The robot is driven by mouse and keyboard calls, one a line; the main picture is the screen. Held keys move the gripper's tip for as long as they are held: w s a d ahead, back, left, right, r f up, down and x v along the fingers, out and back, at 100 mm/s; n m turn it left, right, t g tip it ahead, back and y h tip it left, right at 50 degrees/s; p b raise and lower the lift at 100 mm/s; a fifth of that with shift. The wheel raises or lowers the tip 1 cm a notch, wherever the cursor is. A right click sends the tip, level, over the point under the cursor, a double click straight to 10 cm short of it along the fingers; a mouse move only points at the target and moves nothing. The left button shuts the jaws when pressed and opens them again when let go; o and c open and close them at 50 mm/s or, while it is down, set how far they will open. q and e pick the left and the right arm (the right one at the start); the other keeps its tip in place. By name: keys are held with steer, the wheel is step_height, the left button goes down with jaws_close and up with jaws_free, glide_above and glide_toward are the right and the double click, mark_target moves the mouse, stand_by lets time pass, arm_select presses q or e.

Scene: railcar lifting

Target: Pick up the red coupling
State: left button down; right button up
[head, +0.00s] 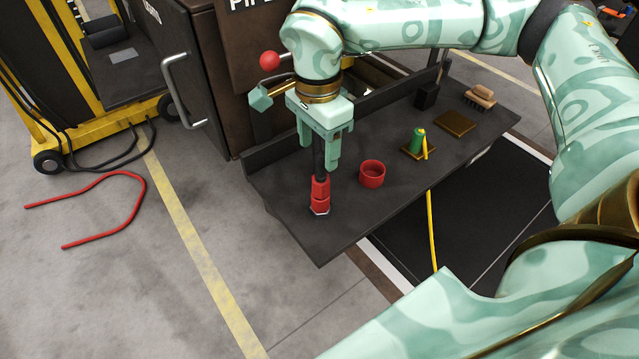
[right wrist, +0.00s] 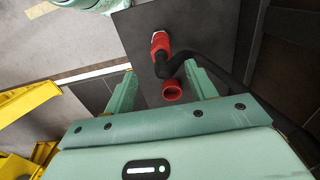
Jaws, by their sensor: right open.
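The red coupling (head: 320,196) is on the end of a black hose and rests at the near left part of the dark bench (head: 285,205). It also shows in the right wrist view (right wrist: 160,42), beyond my fingertips. My right gripper (head: 320,156) is open above the coupling, fingers pointing down. In the head view the black hose shows between or behind the fingers; I cannot tell which. In the right wrist view my right gripper (right wrist: 161,70) has its fingers apart, and the hose passes close to the right fingertip. My left gripper is not in view.
A hollow red ring (head: 372,174) stands right of the coupling. Farther right are a green piece (head: 417,140) with a yellow strap, a brush (head: 480,97) and a black block (head: 427,96). A dark cabinet (head: 215,75) stands behind.

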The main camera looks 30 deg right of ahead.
mark_target(318, 180)
step_height(318, 180, down, 11)
steer(key=shift+r, duration=0.2)
steer(key=c, duration=1.2)
